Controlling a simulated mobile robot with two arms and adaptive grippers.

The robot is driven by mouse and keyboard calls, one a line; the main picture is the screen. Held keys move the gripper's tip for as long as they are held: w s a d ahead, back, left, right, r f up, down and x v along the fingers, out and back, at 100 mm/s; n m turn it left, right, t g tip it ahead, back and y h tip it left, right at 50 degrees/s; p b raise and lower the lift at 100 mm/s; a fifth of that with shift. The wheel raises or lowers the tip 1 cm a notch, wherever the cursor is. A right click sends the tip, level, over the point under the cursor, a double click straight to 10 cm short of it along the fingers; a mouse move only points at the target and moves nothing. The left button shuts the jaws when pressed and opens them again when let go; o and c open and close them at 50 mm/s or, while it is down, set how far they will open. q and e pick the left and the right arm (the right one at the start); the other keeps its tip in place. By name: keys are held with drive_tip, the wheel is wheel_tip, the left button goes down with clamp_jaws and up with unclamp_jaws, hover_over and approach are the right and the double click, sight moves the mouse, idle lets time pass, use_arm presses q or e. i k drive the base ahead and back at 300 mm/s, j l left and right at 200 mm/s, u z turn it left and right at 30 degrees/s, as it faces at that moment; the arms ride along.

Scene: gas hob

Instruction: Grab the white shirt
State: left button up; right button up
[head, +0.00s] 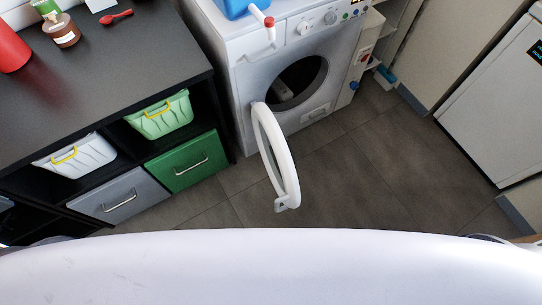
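No white shirt can be made out for certain. A front-loading washing machine (250,77) stands at the top centre. Its round door (284,165) is swung wide open towards me. The drum opening (305,72) is dark inside, with a pale grey patch in its lower left. I cannot tell whether that patch is cloth or part of the drum. Neither gripper shows in the head view.
A dark counter (120,70) at left holds a red container (12,50), a brown jar (62,32) and a red spoon (116,17). Below are a white basket (80,160), green basket (162,118) and drawers. A white appliance (490,95) stands right. The tiled floor (400,170) is clear.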

sight(280, 90)
drive_tip(key=l+u, duration=0.1)
drive_tip(key=u, duration=0.25)
drive_tip(key=l+u, duration=0.15)
drive_tip(key=u, duration=0.2)
drive_tip(key=l+u, duration=0.2)
drive_tip(key=l, duration=0.35)
drive_tip(key=l+u, duration=0.25)
drive_tip(key=l, duration=0.3)
drive_tip(key=k+l+u, duration=0.2)
drive_tip(key=l, duration=0.35)
drive_tip(key=l+u, duration=0.2)
drive_tip(key=l, duration=0.35)
